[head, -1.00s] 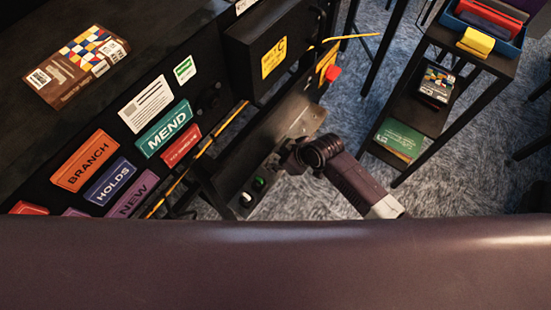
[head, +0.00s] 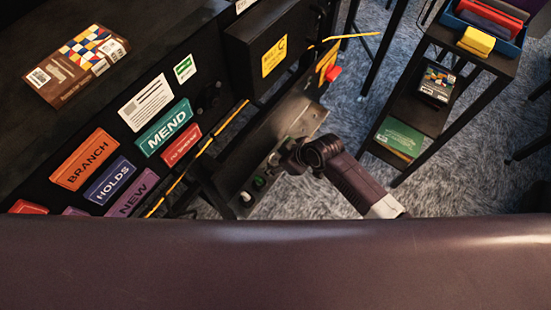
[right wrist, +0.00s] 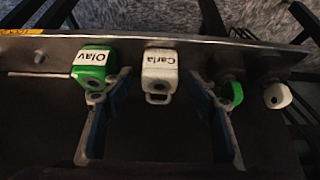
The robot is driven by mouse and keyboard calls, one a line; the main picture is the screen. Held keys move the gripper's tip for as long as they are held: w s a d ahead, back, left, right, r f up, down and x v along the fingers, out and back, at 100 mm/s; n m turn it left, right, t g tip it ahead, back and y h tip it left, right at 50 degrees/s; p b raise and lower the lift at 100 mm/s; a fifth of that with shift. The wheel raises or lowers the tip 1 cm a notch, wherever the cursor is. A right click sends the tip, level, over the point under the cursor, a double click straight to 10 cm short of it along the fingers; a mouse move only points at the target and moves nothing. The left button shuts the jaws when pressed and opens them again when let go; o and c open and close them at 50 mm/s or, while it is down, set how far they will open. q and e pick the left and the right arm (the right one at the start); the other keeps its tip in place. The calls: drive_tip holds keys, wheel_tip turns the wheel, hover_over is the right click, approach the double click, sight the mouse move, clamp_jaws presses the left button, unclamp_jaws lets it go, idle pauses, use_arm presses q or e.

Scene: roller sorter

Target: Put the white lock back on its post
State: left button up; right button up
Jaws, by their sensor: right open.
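In the right wrist view a white lock (right wrist: 160,72) labelled "Carla" is at the metal rail (right wrist: 130,43), its loop toward me. My right gripper (right wrist: 160,120) is open, its blue-padded fingers on either side below the white lock, with a gap to it. A green lock (right wrist: 93,66) labelled "Olav" sits left of it, close to the left finger. Whether either lock is around a post cannot be told. In the head view my right gripper (head: 275,160) is at the dark metal plate (head: 302,117), its fingers mostly hidden. My left gripper is out of view.
A small green piece (right wrist: 232,95) and a small white piece (right wrist: 277,96) are right of the right finger. A red button (head: 333,73) is beyond the plate. A black shelf stand (head: 410,115) stands right. Bare carpet (head: 330,195) shows between.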

drive_tip(key=v, duration=1.2)
drive_tip(key=s+d+f+m+h, duration=0.25)
drive_tip(key=d+f, duration=0.35)
drive_tip(key=f, duration=0.6)
drive_tip(key=s+d+f+m+h, duration=0.15)
drive_tip(key=d+f+m, duration=0.4)
drive_tip(key=f, duration=0.75)
drive_tip(key=s+d+f+g, duration=0.1)
drive_tip(key=s+f, duration=0.4)
drive_tip(key=s, duration=0.5)
drive_tip(key=s+d+f+g+h, duration=0.1)
drive_tip(key=s+d+f, duration=0.2)
drive_tip(key=s, duration=0.8)
drive_tip(key=s+d+f, duration=0.2)
drive_tip(key=s+f, duration=0.5)
drive_tip(key=s, duration=0.3)
drive_tip(key=shift+s+d+g, duration=0.15)
drive_tip(key=shift+d+g, duration=0.2)
drive_tip(key=shift+g, duration=0.05)
drive_tip(key=shift+c, duration=0.5)
